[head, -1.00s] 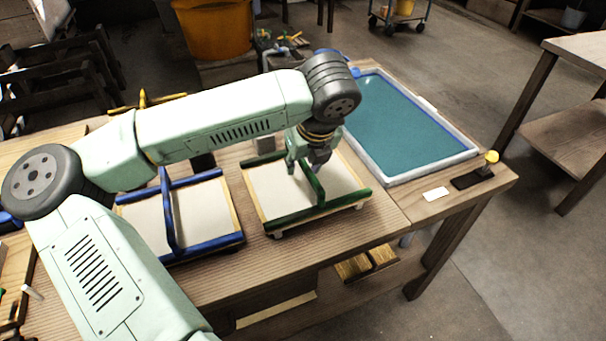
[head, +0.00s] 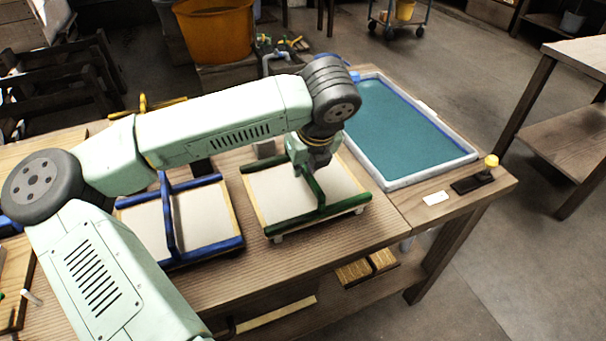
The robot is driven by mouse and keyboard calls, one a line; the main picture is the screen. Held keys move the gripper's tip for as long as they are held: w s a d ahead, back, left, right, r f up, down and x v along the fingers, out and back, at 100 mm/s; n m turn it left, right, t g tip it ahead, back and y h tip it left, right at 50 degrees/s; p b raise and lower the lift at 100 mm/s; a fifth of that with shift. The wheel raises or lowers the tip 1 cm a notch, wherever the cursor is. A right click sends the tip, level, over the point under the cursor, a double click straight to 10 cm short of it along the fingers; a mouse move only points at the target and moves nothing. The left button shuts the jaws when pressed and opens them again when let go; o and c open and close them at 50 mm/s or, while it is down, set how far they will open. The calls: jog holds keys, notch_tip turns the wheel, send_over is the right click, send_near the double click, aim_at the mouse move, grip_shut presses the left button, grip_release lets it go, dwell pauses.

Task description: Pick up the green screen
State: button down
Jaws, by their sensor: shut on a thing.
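The green screen (head: 270,196) is a pale sheet in a wooden frame with green rails and a raised green bar across it. It is at the centre of the head view, over the wooden table, right of the blue screen. My gripper (head: 311,167) points down at the far part of the green bar and is shut on it. The fingertips are partly hidden by the wrist and bar. The screen looks roughly level; I cannot tell whether its small feet touch the table.
The blue screen (head: 200,216) lies close on the left. A white-rimmed tray of teal liquid (head: 403,130) stands at the right, with a white card (head: 436,198) and a black stand with a yellow knob (head: 474,181) near the table corner. An orange tub (head: 215,35) is behind.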

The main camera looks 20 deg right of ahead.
jog(key=shift+r, duration=0.1)
jog(key=shift+r+b, duration=0.35)
jog(key=shift+r, duration=0.15)
notch_tip(320, 180, up, 2)
jog(key=shift+r+b, duration=0.1)
jog(key=shift+b, duration=0.45)
jog(key=s+a+r+b, duration=0.1)
jog(key=s+a+b, duration=0.3)
jog(key=s, duration=1)
jog(key=a, duration=0.3)
jog(key=shift+a+r, duration=0.2)
jog(key=shift+r, duration=0.1)
jog(key=shift+s, duration=0.15)
